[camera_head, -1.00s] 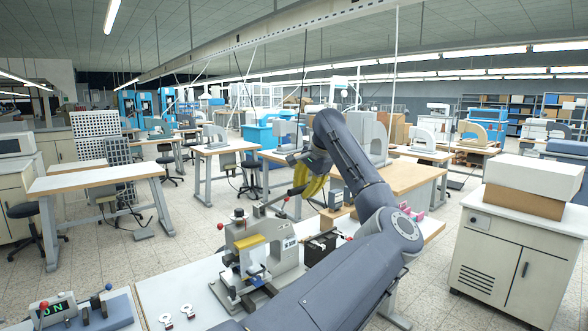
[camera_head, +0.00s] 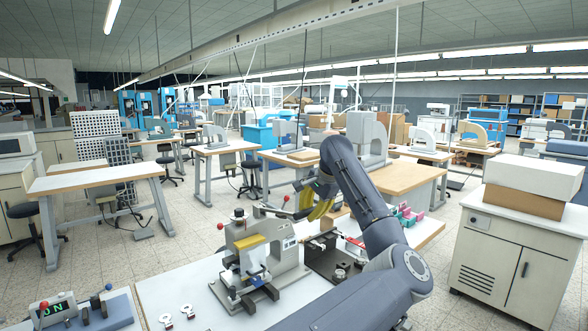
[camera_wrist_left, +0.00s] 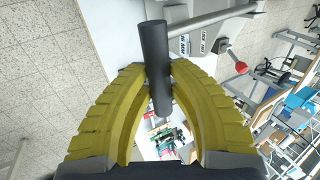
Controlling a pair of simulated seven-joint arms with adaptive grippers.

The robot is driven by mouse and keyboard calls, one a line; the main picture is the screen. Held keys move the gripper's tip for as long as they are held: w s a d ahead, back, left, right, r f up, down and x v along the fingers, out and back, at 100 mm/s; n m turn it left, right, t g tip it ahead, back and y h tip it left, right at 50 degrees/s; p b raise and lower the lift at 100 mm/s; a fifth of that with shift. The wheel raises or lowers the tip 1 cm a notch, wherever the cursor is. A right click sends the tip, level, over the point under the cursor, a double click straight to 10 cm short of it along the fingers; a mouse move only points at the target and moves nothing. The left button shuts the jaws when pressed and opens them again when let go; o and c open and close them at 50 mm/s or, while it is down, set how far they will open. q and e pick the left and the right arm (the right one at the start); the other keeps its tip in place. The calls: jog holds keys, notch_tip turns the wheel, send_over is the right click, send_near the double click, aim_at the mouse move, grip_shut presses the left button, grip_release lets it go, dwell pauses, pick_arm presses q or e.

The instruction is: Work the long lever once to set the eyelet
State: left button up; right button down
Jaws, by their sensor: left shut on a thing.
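The grey press (camera_head: 288,262) stands on the white bench in the head view, with a long lever at its top. My left gripper (camera_head: 315,210) has yellow ribbed fingers and is at the lever's outer end, right of the press head. In the left wrist view, my left gripper (camera_wrist_left: 158,70) is shut around the lever's black cylindrical grip (camera_wrist_left: 155,45). The pale lever rod (camera_wrist_left: 215,16) runs off to the right from the grip. The lever lies close to level in the head view. I cannot make out the eyelet. My right gripper is out of view.
A dark tray with parts (camera_head: 345,270) sits right of the press, close to my left arm. Two small ringed pieces (camera_head: 187,311) lie on the bench at front left. A control box (camera_head: 52,312) stands at the far left. Red-knobbed short levers (camera_head: 220,226) stick out of the press.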

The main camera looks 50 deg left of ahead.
pick_arm(q)
jog(key=shift+w+d+f, duration=0.1)
jog(key=shift+d+f, duration=0.1)
jog(key=shift+f, duration=0.7)
jog(key=shift+d+f, duration=0.2)
jog(key=shift+f, duration=2.15)
jog(key=shift+a+f, duration=0.2)
jog(key=shift+f, duration=0.95)
jog(key=shift+a+f, duration=0.15)
jog(key=shift+f, duration=0.95)
grip_shut()
jog(key=shift+d, duration=0.1)
